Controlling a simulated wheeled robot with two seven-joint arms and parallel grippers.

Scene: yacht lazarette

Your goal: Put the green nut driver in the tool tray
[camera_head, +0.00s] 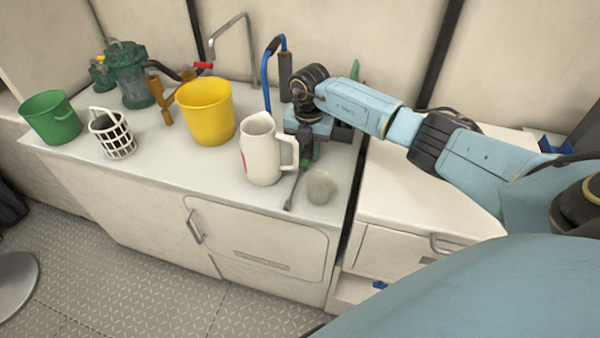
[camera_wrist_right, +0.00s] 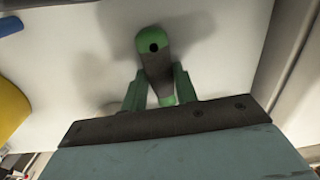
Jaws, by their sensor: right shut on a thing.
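The green nut driver (camera_head: 303,160) has a green-and-dark handle and a grey shaft that slants down and left toward the counter's front edge. My right gripper (camera_head: 308,140) is shut on its handle, behind the white pitcher's handle. In the right wrist view, the nut driver (camera_wrist_right: 155,62) shows its round green end with a dark hole, and the gripper fingers (camera_wrist_right: 158,88) close on the handle from both sides. I cannot tell whether the shaft tip touches the counter. I cannot clearly make out a tool tray. My left gripper is not in view.
On the white counter (camera_head: 160,165) stand a white pitcher (camera_head: 260,155), a grey stone-like lump (camera_head: 321,187), a yellow bucket (camera_head: 207,112), a white basket (camera_head: 113,136) and a green bucket (camera_head: 52,117). A blue container (camera_head: 557,145) is at the far right.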

